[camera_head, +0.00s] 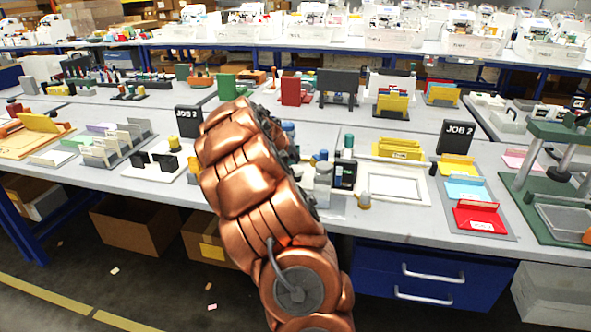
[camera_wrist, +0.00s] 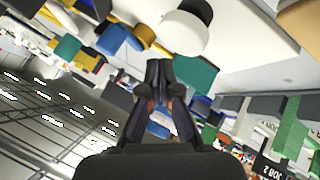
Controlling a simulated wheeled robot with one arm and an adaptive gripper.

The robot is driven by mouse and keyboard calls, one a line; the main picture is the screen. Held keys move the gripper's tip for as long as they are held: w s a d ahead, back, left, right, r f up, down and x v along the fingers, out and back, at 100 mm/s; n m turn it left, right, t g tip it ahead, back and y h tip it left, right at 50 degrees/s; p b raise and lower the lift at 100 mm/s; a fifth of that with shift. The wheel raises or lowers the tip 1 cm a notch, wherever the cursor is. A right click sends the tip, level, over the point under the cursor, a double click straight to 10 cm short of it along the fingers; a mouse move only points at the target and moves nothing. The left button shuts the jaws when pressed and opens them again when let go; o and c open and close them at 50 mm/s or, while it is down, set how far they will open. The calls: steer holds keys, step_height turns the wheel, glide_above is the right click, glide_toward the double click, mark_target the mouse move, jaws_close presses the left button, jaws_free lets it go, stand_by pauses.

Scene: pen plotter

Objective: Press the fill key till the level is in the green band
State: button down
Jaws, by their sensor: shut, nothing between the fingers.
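A small station with a dark-faced panel (camera_head: 344,176) stands on the near bench, just right of my copper arm in the head view. A dark green-capped bottle (camera_head: 348,146) stands behind it. I cannot make out a fill key, a level or a green band at this size. My gripper (camera_wrist: 158,72) is shut and empty in the wrist view, its fingertips together. Near the tips are a white round part with a black end (camera_wrist: 184,30), a green block (camera_wrist: 196,76) and a blue cylinder (camera_wrist: 112,38). I cannot tell whether the tips touch anything. My arm hides the gripper in the head view.
A white frame tray (camera_head: 394,198) lies right of the station, with yellow holders (camera_head: 402,149) behind it. A JOB 2 sign (camera_head: 455,138), a red tray (camera_head: 480,220) and a green press-like stand (camera_head: 558,180) are farther right. Blue drawers (camera_head: 430,275) are below the bench.

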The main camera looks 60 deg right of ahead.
steer(key=shift+r+p, duration=0.5)
steer(key=shift+r, duration=1.6)
steer(key=s+a+r+n+y+p, duration=0.1)
steer(key=s+a+r+y+p, duration=0.15)
steer(key=a, duration=0.85)
steer(key=s+a+r+n+y+p, duration=0.1)
steer(key=s+a+r+p, duration=0.15)
steer(key=a, duration=0.85)
steer(key=s+a+r+n+y+p, duration=0.1)
steer(key=s+a+r+y, duration=0.15)
steer(key=a, duration=0.85)
steer(key=s+a+n+g+y+p, duration=0.1)
steer(key=s+a+n+p, duration=0.1)
steer(key=s+a, duration=0.7)
steer(key=s+a+n+g+y+p, duration=0.1)
steer(key=s+a+n+y+p, duration=0.1)
steer(key=s+a, duration=0.7)
steer(key=a+n, duration=0.1)
steer(key=a, duration=0.4)
steer(key=shift+s+a+f+n, duration=0.25)
steer(key=shift+s+f+n, duration=0.05)
steer(key=shift+s+f, duration=0.1)
